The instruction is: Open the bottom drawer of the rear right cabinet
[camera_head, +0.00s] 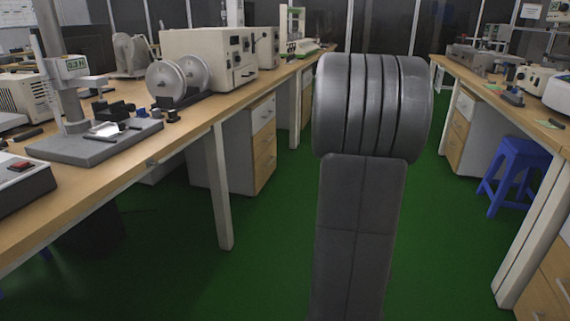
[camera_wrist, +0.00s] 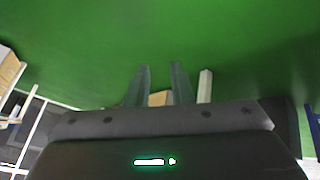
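The farther cabinet on the right (camera_head: 482,132) stands under the right bench, with a light body and wood-coloured drawer fronts facing the aisle. Its bottom drawer (camera_head: 454,152) sits low near the green floor and looks shut. In the wrist view, my gripper (camera_wrist: 161,75) has its two fingers apart with nothing held between them. The fingers are over green floor, with a small wood-coloured patch visible between them that I cannot identify. In the head view my gripper is hidden behind my own arm, which fills the middle of the aisle.
A blue stool (camera_head: 515,165) stands right of that cabinet. A nearer cabinet (camera_head: 545,295) and a white bench leg (camera_head: 535,235) are at lower right. The left bench (camera_head: 215,105) holds instruments, with a cabinet (camera_head: 235,150) below. The green aisle floor (camera_head: 445,235) is clear.

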